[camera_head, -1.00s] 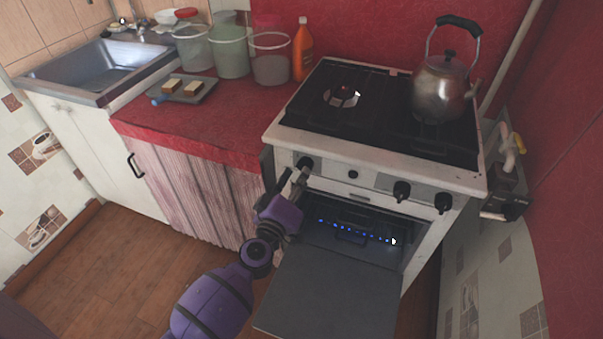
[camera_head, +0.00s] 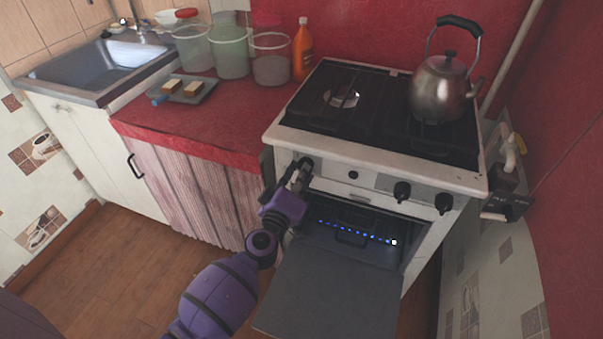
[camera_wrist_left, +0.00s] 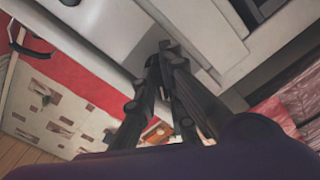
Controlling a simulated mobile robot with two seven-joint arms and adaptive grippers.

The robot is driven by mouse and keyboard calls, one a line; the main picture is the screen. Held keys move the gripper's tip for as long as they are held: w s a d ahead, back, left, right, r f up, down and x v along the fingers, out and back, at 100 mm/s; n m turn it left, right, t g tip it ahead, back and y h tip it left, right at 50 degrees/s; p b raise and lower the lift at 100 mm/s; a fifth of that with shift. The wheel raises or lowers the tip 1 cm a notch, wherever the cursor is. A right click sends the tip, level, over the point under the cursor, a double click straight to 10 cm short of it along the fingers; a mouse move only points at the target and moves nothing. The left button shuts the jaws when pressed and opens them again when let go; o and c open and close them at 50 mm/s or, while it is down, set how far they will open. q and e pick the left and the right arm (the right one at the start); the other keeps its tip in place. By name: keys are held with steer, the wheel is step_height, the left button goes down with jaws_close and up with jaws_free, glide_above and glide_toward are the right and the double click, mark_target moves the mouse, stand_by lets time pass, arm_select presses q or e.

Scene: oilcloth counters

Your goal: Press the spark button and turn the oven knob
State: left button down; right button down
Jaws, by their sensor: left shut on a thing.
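The white stove has a front panel with a dark knob (camera_head: 306,163) at its left end. My left gripper (camera_head: 300,175) is at this knob, its fingers closed around it. In the left wrist view the fingers (camera_wrist_left: 165,60) come together at the panel and mostly hide the knob. Two more dark knobs, a middle one (camera_head: 402,190) and a right one (camera_head: 443,203), are farther right. The oven (camera_head: 355,225) is open, with a row of small blue flames inside. My right gripper is not in view.
The oven door (camera_head: 325,295) hangs open below the panel, close to my left arm. A metal kettle (camera_head: 438,90) stands on the back right of the stovetop. A red counter (camera_head: 215,115) with a tray, containers and an orange bottle (camera_head: 302,50) is at the left.

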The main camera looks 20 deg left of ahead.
arm_select(q)
steer(key=shift+n, duration=0.5)
steer(key=c, duration=1.8)
jaws_free()
steer(key=shift+c, duration=0.2)
steer(key=s, duration=1.2)
steer(key=shift+a, duration=0.2)
